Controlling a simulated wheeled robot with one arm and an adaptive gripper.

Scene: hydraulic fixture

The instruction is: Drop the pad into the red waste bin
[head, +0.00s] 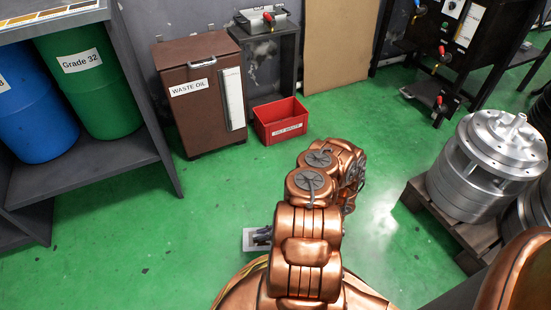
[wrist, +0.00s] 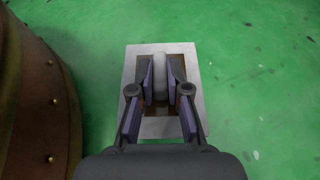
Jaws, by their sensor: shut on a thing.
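The pad (wrist: 160,64) is a light grey square plate with a brown middle and a raised grey grip. In the wrist view my gripper (wrist: 160,80) is shut on this grip, one finger on each side. In the head view only part of the pad (head: 248,238) shows, left of my copper arm, with the gripper (head: 262,236) partly hidden behind the arm. The red waste bin (head: 269,131) is an open-topped box on the green floor, farther off and above the pad in the picture. Its front label is too small to read surely. The bin is not in the wrist view.
A brown WASTE OIL cabinet (head: 185,115) stands left of the bin, with a dark stand (head: 284,55) behind it. A shelf with blue and green drums (head: 90,95) is at left. A metal cylinder (head: 485,165) on a pallet is at right. Open green floor lies between pad and bin.

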